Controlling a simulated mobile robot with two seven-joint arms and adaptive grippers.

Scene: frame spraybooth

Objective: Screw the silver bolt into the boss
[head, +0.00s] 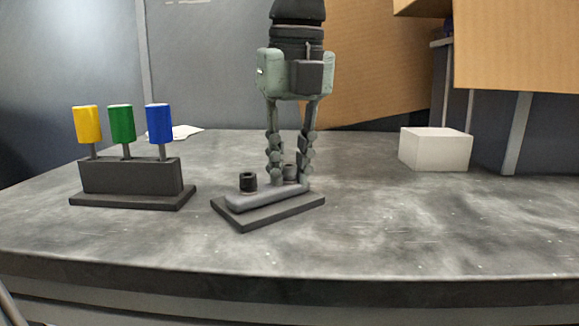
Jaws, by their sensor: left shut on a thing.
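My left gripper (290,180) points straight down from the top of the head view, its fingertips low over the grey block on a dark base plate (268,210). It is shut on a small grey piece (290,172), seemingly the silver bolt, mostly hidden between the fingers. How far the bolt sits in a boss cannot be seen. A black, hollow-topped cylindrical boss (248,181) stands open on the block, left of the fingers and apart from them. My right gripper is not in view.
A dark rack (130,176) with yellow (87,124), green (121,124) and blue (159,117) handled tools stands at left. A white box (435,149) sits at right. Cardboard-coloured panels (515,45) rise behind.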

